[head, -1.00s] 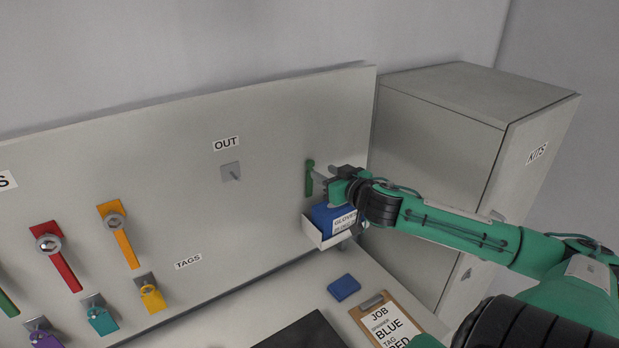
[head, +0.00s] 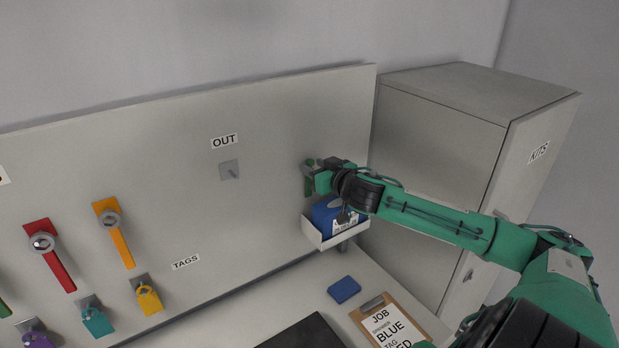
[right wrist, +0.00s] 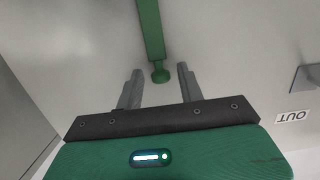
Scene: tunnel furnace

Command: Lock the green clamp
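The green clamp (head: 309,179) is a narrow green handle upright on the grey panel, right of the OUT sign; my right gripper partly hides it in the head view. In the right wrist view the green clamp (right wrist: 150,35) comes down from the top edge, and its rounded end lies between the fingertips. My right gripper (head: 313,170) is at the clamp. In the wrist view its two grey fingers (right wrist: 159,80) stand apart, with a gap on either side of the rounded end. My left gripper is not in view.
A white bin (head: 322,240) with a blue gloves box (head: 325,215) hangs just below my right gripper. The KITS cabinet (head: 445,140) stands at right. An empty hook plate (head: 229,171) is under OUT. Wrenches and tags hang at left. A clipboard (head: 367,312) lies on the bench.

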